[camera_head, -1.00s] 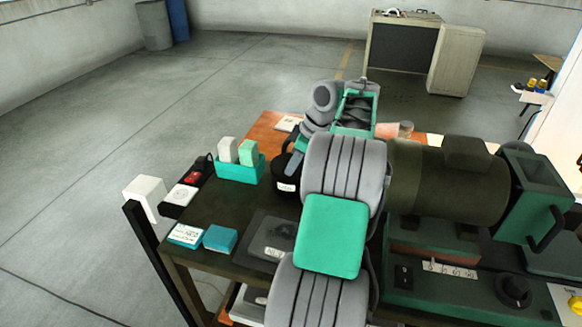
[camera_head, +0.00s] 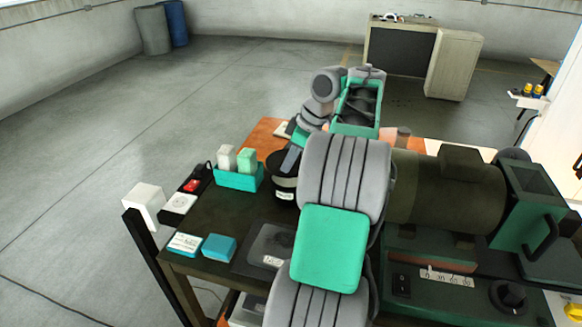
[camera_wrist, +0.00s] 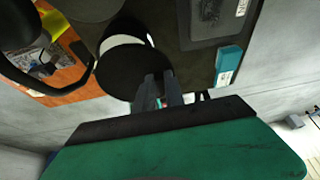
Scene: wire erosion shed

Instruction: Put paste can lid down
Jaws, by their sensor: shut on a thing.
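The paste can (camera_head: 284,189) is a dark round can with a white label, standing on the dark bench left of my arm. Its black lid (camera_wrist: 133,72) shows in the wrist view as a round disc, with a white strip beyond its edge. My gripper (camera_head: 289,163) is at the can's top in the head view. In the wrist view my gripper (camera_wrist: 163,88) has its fingers close together at the lid's near edge, shut on the lid. The grip point is partly hidden. I cannot tell whether the lid touches the can's rim all round.
A teal holder (camera_head: 238,180) with two upright blocks stands just left of the can. Small boxes (camera_head: 186,244) lie along the bench's left edge. A dark tray (camera_head: 264,246) lies in front. A large dark motor-like machine (camera_head: 450,190) fills the right.

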